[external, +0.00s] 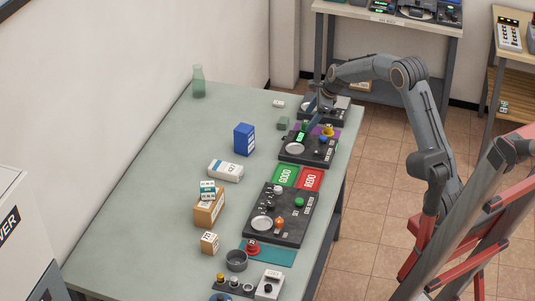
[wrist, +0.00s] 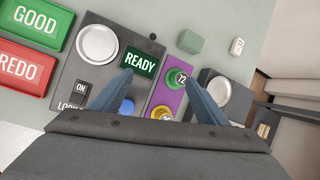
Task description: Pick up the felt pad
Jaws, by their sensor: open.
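Two flat mats show, and I cannot tell from their surface which is the felt pad. A purple mat (wrist: 163,101) lies between two dark control panels; green and yellow round pieces stand on it, and its end is hidden behind my wrist. A sliver of this mat shows in the external view (external: 316,128). A teal mat (external: 282,256) lies near the front of the table with a red round piece on it. My gripper (wrist: 159,78) is open and empty, pointing down over the purple mat and the panel edge. In the external view my gripper (external: 318,104) is at the table's far right.
A panel with a READY display (wrist: 84,75) lies left of the purple mat. GOOD (external: 285,176) and REDO (external: 311,179) trays, a green block (external: 283,123), a blue box (external: 244,139) and a glass bottle (external: 198,81) stand around. The table's left side is mostly clear.

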